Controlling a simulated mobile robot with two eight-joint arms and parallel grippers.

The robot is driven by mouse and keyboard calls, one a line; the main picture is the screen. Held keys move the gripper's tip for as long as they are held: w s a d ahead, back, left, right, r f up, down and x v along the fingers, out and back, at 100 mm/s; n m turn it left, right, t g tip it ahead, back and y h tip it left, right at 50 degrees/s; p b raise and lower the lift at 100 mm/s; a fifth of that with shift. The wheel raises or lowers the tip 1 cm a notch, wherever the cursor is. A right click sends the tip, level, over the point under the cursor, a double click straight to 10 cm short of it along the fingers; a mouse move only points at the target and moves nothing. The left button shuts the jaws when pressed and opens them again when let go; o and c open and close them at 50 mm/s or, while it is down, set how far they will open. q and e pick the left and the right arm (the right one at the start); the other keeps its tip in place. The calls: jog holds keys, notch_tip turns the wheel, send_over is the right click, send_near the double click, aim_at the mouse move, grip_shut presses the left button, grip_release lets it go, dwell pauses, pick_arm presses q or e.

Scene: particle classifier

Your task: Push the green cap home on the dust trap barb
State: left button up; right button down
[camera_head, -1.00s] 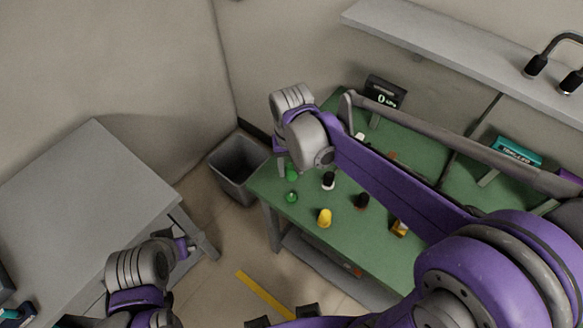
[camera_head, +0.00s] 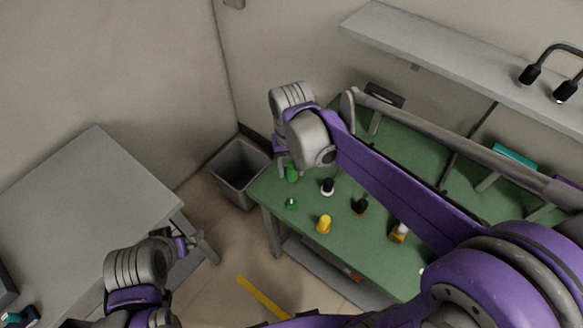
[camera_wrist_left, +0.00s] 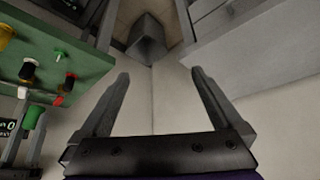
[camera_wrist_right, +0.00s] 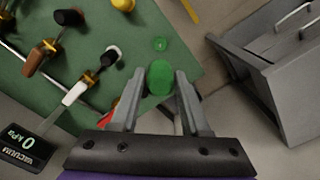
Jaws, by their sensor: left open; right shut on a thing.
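My right gripper (camera_wrist_right: 155,88) is shut on a green cylindrical piece (camera_wrist_right: 160,77), apparently the green cap, near the table's corner. In the head view the green piece (camera_head: 291,173) shows below the wrist; the fingers are mostly hidden. I cannot tell which fitting is the dust trap barb. My left gripper (camera_wrist_left: 160,90) is open and empty, away from the green table.
The green table (camera_head: 290,230) also carries a yellow piece (camera_head: 324,224), a black-and-white piece (camera_head: 327,187) and a dark piece (camera_head: 360,206). A grey bin (camera_head: 239,175) stands on the floor beside it. A grey table (camera_head: 90,200) is at left; a shelf (camera_head: 430,45) hangs above.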

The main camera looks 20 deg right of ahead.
jog(key=shift+w+r+p, duration=0.2)
jog(key=shift+r+p, duration=0.1)
jog(key=shift+r, duration=0.75)
jog(key=shift+f, duration=0.1)
